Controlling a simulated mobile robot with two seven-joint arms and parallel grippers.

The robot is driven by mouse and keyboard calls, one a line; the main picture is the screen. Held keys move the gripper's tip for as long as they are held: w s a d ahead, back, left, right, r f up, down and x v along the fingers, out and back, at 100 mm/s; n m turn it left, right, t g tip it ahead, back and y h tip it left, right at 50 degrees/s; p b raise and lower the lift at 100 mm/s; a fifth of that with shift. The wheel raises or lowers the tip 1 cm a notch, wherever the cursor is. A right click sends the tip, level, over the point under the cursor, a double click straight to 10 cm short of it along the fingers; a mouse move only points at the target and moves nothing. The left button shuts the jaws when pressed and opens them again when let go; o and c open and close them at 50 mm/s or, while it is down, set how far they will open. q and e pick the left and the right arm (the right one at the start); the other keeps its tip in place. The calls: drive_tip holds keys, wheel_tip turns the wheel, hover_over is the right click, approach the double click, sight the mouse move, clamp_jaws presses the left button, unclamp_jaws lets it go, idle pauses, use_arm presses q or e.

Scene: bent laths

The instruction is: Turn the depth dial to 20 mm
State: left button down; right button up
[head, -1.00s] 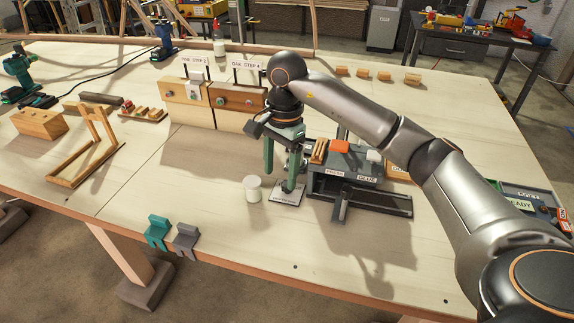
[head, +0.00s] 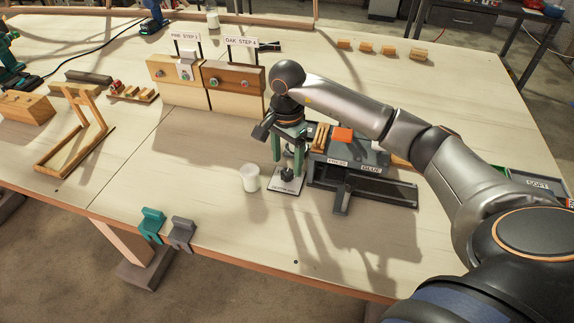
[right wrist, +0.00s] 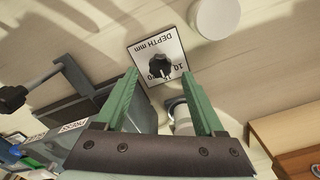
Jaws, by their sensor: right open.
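The depth dial is a dark lobed knob (head: 287,174) on a small white plate (head: 284,189) lying on the workbench. In the right wrist view the knob (right wrist: 160,67) sits on the plate (right wrist: 143,52), whose "DEPTH mm" print and numbers appear upside down. I cannot tell which number the knob points to. My right gripper (head: 287,161) is open and empty, pointing down just above the dial. In the right wrist view its two green fingers (right wrist: 160,78) stand apart, one on either side of the knob, with no contact visible. My left gripper is out of view.
A white cylinder (head: 249,178) stands close left of the plate. The grey press and glue station (head: 347,178) stands just to the right. Teal (head: 151,225) and grey (head: 182,234) clips sit on the front edge. The bench front centre is clear.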

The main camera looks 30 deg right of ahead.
sight(287, 172)
drive_tip(key=shift+f, duration=1.65)
clamp_jaws()
